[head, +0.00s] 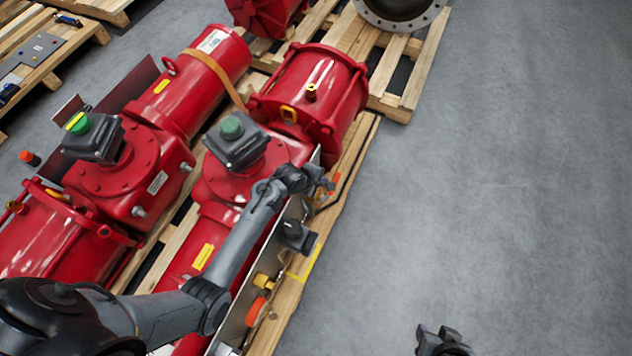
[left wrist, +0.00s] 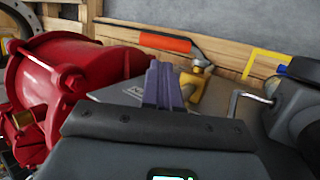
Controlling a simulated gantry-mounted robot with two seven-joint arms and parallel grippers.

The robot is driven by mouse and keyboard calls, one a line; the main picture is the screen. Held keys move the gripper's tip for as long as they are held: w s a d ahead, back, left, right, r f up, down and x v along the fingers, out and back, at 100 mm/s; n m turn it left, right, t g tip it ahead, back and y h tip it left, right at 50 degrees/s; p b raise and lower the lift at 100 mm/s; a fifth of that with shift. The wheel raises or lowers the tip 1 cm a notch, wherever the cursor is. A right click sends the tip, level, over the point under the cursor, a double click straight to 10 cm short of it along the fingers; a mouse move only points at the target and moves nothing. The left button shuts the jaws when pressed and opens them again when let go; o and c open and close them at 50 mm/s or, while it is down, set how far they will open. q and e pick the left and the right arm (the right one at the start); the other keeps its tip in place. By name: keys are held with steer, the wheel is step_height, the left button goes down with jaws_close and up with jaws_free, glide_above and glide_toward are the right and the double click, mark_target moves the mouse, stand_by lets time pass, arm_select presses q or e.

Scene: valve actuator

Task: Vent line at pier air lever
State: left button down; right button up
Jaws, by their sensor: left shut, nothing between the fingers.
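An air lever with an orange handle (left wrist: 165,42) on a brass valve (left wrist: 196,82) shows beyond my fingers in the left wrist view. In the head view a small orange part (head: 333,181) shows beside my left gripper (head: 326,186), at the far end of the panel. The left fingers (left wrist: 165,84) are together and empty, pointing toward the valve and lever; I see no clear contact. Another orange handle (head: 256,311) with a yellow fitting (head: 264,281) is at the panel's near end. My right gripper (head: 443,342) is at the bottom edge, partly cut off, far from the actuators.
Red actuators (head: 310,85) with dark indicator boxes (head: 236,140) stand on wooden pallets (head: 411,75). A metal panel (head: 240,312) runs along the right side, with a black knob-like part (head: 296,236) on it. Grey floor (head: 500,180) on the right is clear.

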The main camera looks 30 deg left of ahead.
arm_select(q)
steer(key=b+x, duration=0.4)
steer(key=x, duration=0.3)
steer(key=shift+w, duration=0.15)
arm_select(e)
step_height(320, 180, down, 5)
steer(key=shift+a+f, duration=0.15)
arm_select(q)
steer(key=shift+f, duration=0.1)
